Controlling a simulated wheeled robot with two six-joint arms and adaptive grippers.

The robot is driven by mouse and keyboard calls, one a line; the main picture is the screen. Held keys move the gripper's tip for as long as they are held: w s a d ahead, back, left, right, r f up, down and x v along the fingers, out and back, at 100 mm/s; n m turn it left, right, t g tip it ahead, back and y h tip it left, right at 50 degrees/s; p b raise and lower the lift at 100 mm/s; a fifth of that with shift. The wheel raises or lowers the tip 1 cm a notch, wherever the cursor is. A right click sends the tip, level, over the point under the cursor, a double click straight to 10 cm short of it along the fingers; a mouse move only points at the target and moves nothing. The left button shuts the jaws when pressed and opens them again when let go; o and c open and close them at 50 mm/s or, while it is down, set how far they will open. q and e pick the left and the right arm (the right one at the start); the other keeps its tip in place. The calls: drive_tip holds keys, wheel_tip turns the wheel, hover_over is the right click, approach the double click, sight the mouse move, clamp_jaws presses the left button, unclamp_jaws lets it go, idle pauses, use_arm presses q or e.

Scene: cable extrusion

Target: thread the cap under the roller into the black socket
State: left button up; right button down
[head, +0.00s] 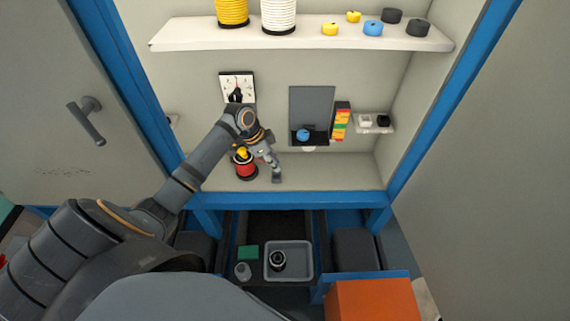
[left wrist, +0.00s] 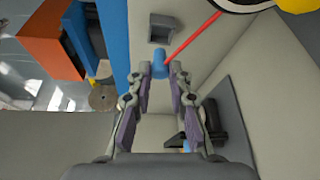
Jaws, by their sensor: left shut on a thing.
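My left gripper (left wrist: 160,70) is shut on a small blue cap (left wrist: 160,66), held between its fingertips. A thin red cable (left wrist: 195,40) runs from the cap to the upper right, toward a spool whose black rim shows at the top edge. In the head view my left gripper (head: 272,167) is tilted down, just right of the red spool (head: 245,170); the cap is too small to tell there. A grey square block with a dark recess (left wrist: 162,29) lies beyond the cap, apart from it. A black holder (head: 308,138) sits on a grey panel. I cannot surely identify the roller or socket.
A yellow part (head: 241,153) sits on the red spool. A blue piece (head: 303,133) rests on the black holder. Coloured blocks (head: 342,120) and a small white shelf (head: 374,124) are at right. The cabinet floor (head: 330,172) right of my gripper is clear.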

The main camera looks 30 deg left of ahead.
use_arm(q)
drive_tip(key=shift+a+f+b, duration=0.1)
drive_tip(key=shift+f+b, duration=0.5)
drive_tip(key=shift+f, duration=1.35)
drive_tip(key=shift+f, duration=0.3)
drive_tip(key=o, duration=0.9)
drive_tip(key=shift+r, duration=0.15)
drive_tip(key=v, duration=1.1)
drive_tip(key=shift+s+a+r, duration=0.1)
drive_tip(key=shift+r, duration=0.25)
